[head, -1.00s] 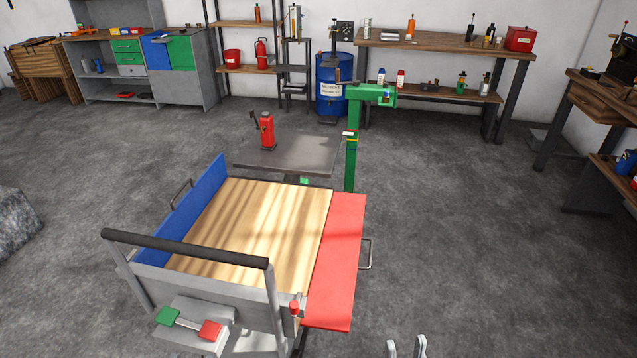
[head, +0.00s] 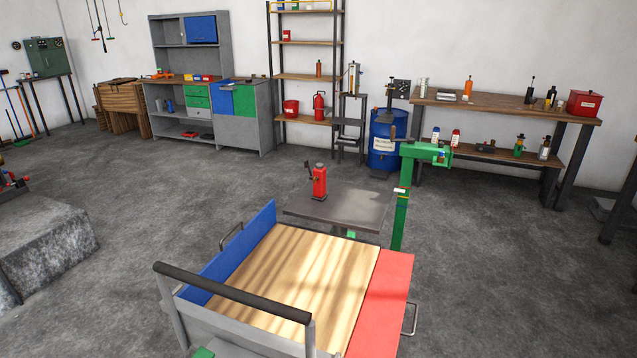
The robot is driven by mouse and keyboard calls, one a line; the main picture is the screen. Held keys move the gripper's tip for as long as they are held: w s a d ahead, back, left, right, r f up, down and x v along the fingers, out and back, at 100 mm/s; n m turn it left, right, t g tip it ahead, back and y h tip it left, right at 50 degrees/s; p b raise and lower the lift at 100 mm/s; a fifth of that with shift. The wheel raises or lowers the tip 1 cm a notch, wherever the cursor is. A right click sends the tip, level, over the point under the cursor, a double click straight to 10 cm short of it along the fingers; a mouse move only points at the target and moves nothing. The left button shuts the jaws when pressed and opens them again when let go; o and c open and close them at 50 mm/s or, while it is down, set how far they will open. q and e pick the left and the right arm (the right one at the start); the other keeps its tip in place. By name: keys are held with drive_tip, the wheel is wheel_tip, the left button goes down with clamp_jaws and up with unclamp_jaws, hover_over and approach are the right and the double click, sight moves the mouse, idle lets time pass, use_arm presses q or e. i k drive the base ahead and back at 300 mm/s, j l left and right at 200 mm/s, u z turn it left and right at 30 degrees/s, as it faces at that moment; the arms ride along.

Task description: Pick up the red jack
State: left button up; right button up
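The red jack (head: 319,182) stands upright on a dark grey flat table plate (head: 345,212), just beyond the cart in the middle of the head view. It has a dark lever on its left side. Neither of my grippers shows in the head view now.
A cart with a wooden bed (head: 305,280), blue side panel (head: 235,255), red side panel (head: 385,300) and dark handle bar (head: 232,292) stands in front of the jack. A green post (head: 399,215) rises right of the plate. Shelves and benches line the back wall. Open floor (head: 510,270) lies right.

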sight(320, 187)
drive_tip(key=u, duration=1.65)
drive_tip(key=i+u, duration=0.4)
drive_tip(key=i, duration=1.5)
drive_tip(key=i+j+z, duration=0.1)
drive_tip(key=i+z, duration=0.25)
drive_tip(key=i+j+z, duration=0.35)
drive_tip(key=i, duration=0.2)
drive_tip(key=i+j+z, duration=0.25)
drive_tip(key=i+z, duration=0.15)
drive_tip(key=z, duration=2)
drive_tip(key=u, duration=0.4)
drive_tip(key=i+j+u, duration=0.1)
drive_tip(key=i+u, duration=0.35)
drive_tip(key=i, duration=3.25)
